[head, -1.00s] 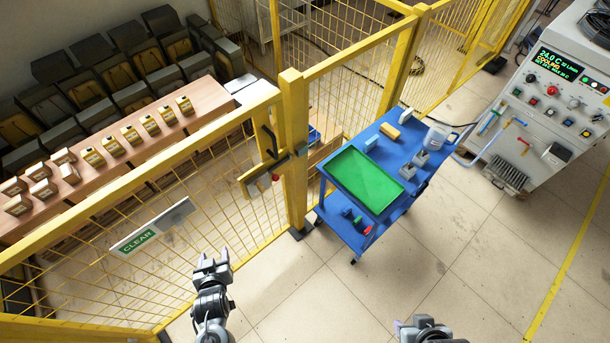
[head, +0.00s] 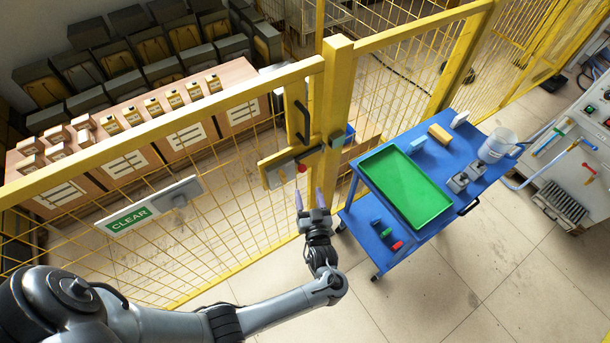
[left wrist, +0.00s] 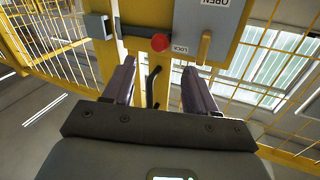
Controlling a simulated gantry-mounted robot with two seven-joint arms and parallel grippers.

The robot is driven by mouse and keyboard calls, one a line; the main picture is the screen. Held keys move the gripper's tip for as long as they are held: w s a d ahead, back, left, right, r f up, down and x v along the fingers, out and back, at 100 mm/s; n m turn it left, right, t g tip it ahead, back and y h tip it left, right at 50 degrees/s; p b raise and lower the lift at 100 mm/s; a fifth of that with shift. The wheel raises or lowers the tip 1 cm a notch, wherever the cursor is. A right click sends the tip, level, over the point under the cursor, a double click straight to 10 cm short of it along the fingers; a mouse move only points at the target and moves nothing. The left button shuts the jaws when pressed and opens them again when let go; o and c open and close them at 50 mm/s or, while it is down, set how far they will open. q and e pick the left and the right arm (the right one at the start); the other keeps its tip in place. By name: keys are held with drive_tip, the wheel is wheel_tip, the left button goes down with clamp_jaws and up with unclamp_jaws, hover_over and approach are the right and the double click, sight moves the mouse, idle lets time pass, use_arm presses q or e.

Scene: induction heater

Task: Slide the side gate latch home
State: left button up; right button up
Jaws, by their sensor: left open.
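The side gate latch is a grey plate on a yellow backing (head: 281,169), beside the yellow gate post (head: 338,95). Its red knob (head: 302,168) shows larger in the left wrist view (left wrist: 160,42), close to a LOCK label (left wrist: 180,49). A dark bolt (left wrist: 137,32) runs from the knob toward a grey keeper (left wrist: 97,26) on the post; I cannot tell whether it enters it. My left gripper (head: 309,199) is open and empty, just below the latch, fingers pointing at it and apart from the knob. My right gripper is out of view.
A black gate handle (head: 302,120) is above the latch. A CLEAR sign (head: 130,220) hangs on the mesh to the left. A blue cart (head: 360,225) with a green tray (head: 405,187) stands close right of the post. The floor in front is open.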

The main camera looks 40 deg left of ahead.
sight(303, 172)
use_arm(q)
drive_tip(key=x, duration=0.8)
drive_tip(key=shift+w+a, duration=0.15)
drive_tip(key=shift+c, duration=0.4)
clamp_jaws()
